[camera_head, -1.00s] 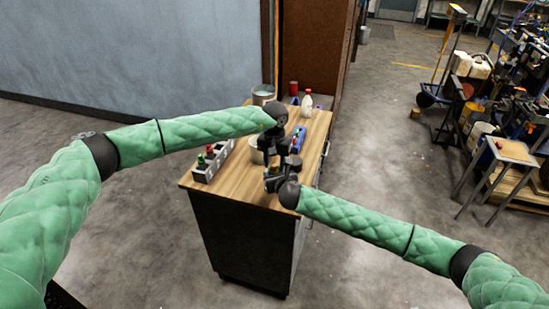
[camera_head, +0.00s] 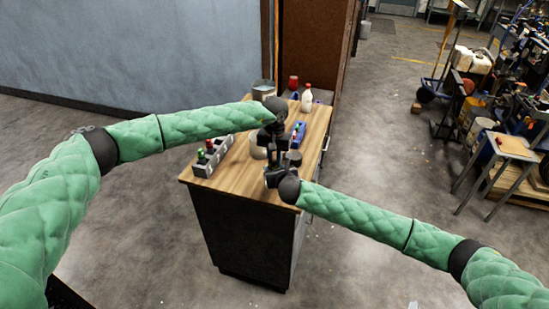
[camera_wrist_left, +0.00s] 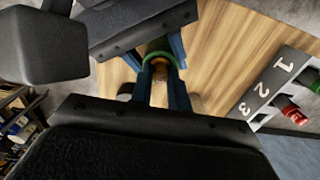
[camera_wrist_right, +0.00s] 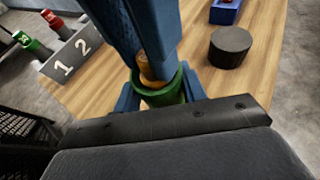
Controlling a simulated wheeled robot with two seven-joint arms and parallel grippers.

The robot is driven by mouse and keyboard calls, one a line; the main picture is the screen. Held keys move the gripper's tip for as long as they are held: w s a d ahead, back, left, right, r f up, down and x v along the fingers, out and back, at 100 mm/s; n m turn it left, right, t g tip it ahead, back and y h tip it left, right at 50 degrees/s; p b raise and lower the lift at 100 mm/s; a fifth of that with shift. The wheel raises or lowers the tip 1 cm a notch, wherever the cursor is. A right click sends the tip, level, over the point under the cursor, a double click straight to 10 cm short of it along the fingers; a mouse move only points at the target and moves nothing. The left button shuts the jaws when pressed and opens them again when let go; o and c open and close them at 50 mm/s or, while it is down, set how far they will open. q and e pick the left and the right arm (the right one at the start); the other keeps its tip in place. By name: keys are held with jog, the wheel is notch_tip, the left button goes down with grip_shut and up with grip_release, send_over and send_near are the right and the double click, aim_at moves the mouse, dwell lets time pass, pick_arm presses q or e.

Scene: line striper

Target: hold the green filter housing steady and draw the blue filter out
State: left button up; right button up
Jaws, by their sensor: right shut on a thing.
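A green filter housing (camera_wrist_right: 166,92) stands upright between the blue fingers of my right gripper (camera_wrist_right: 158,95), which is shut on it. The housing's green rim also shows in the left wrist view (camera_wrist_left: 162,57). An orange-brown piece (camera_wrist_right: 146,74) sticks up from inside its mouth; no blue filter can be told apart from the blue fingers. My left gripper (camera_wrist_left: 162,72) comes from above, its fingertips on either side of the orange-brown piece. Whether they touch it I cannot tell. In the head view, the left gripper (camera_head: 270,140) is just above the right gripper (camera_head: 273,174).
A grey numbered rack (camera_head: 214,157) with red and green items stands on the wooden-topped cabinet (camera_head: 230,185). A dark round piece (camera_wrist_right: 231,46) and a blue tray (camera_head: 298,130) are nearby. A bucket (camera_head: 263,92) and white bottle (camera_head: 306,101) stand behind.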

pick_arm(q)
grip_shut()
jog(key=shift+r, duration=0.75)
notch_tip(320, 180, up, 10)
jog(key=shift+r, duration=0.25)
dwell(2.2)
pick_arm(e)
jog(key=o, duration=1.3)
